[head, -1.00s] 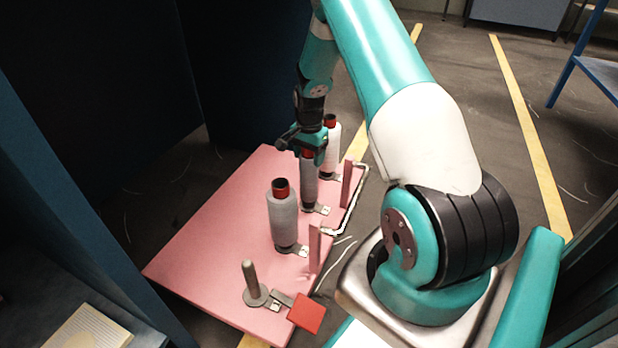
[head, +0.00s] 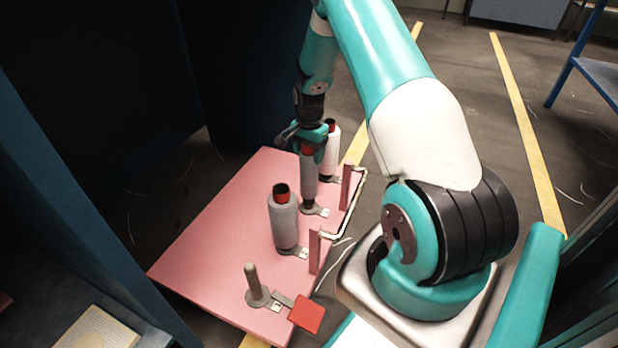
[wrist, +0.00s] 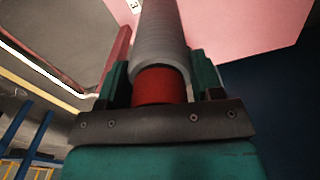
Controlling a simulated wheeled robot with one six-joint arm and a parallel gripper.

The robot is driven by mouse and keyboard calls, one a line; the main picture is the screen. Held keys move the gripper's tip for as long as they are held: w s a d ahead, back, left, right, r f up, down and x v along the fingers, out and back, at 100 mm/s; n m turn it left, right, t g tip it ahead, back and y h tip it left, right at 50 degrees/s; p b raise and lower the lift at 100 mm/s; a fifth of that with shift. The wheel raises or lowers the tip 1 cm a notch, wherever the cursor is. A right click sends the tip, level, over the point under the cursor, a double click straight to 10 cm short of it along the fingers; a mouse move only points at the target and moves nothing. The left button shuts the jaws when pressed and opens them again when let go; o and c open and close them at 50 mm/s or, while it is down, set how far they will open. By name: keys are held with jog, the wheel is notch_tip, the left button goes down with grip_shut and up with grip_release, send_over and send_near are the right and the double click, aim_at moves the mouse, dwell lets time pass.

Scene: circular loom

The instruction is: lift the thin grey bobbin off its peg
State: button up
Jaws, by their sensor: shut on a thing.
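The thin grey bobbin (head: 309,179) stands upright over its peg position on the pink board, between two thicker bobbins. My gripper (head: 310,146) is around its red upper end from above and shut on it. In the wrist view the grey body of the bobbin (wrist: 164,35) runs away from me, with its red end between the two fingers of my gripper (wrist: 161,80). The bobbin's dark lower end is still close to the metal foot (head: 316,212). I cannot tell how much of the peg remains inside.
A thicker grey bobbin (head: 284,222) with a red top stands in front, and a pale one (head: 330,155) behind. An empty grey peg (head: 252,282) and a red plate (head: 306,314) are at the near end. The pink board (head: 205,245) is clear on the left. A handle rail (head: 346,215) runs along the right.

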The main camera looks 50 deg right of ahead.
notch_tip(320, 180, up, 15)
jog(key=p, duration=1.2)
jog(key=shift+f+p, duration=0.15)
jog(key=shift+p, duration=0.15)
notch_tip(320, 180, up, 8)
jog(key=p, duration=0.6)
jog(key=shift+f+p, duration=0.25)
jog(key=shift+p, duration=0.1)
